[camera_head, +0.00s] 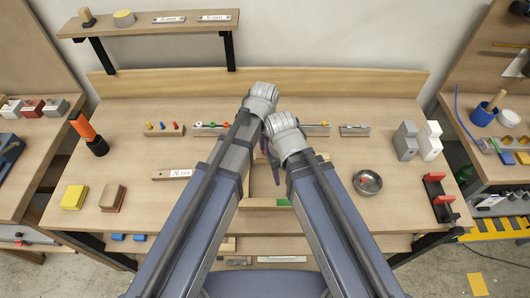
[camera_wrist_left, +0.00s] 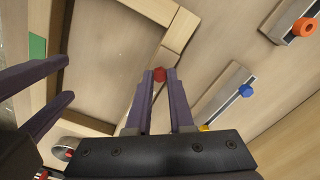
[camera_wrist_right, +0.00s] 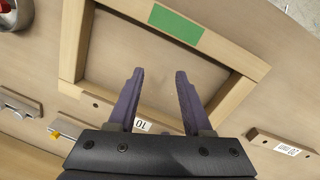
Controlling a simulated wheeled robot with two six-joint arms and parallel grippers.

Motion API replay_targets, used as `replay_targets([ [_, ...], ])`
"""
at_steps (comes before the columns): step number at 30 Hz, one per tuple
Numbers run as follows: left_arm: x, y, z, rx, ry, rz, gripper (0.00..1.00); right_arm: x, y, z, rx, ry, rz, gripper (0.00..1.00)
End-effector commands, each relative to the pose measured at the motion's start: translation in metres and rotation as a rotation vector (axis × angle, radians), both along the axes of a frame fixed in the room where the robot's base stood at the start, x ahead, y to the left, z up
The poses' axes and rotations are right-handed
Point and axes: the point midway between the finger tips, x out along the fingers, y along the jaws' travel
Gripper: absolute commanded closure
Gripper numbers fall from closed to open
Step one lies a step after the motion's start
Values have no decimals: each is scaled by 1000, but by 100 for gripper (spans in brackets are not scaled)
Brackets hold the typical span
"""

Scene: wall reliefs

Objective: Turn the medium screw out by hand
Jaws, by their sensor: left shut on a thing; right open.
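In the left wrist view, my left gripper (camera_wrist_left: 160,76) is shut on a small red-headed piece (camera_wrist_left: 160,74), which looks like a screw head, beside the wooden frame (camera_wrist_left: 185,30). How far the screw sits in its hole is hidden, and I cannot tell its size. My right gripper (camera_wrist_right: 160,74) is open and empty over the board inside the wooden frame (camera_wrist_right: 245,62). Its fingers also show at the left edge of the left wrist view. In the head view my wrists hide most of the frame and the left fingertips (camera_head: 265,145).
A block with several coloured pegs (camera_head: 165,130) stands at the back left. A metal bowl (camera_head: 367,182) is on the right, near grey and white blocks (camera_head: 406,142).

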Motion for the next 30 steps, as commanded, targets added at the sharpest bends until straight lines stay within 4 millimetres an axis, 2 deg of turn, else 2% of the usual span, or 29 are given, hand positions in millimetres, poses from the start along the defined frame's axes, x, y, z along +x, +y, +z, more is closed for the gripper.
replay_targets([
  [8,0,0,0,0,0,12,100,0,0,0,0,0,0,50],
  [20,0,0,0,0,0,423,100,0,0,0,0,0,0,50],
  [30,0,0,0,0,0,451,100,0,0,0,0,0,0,50],
])
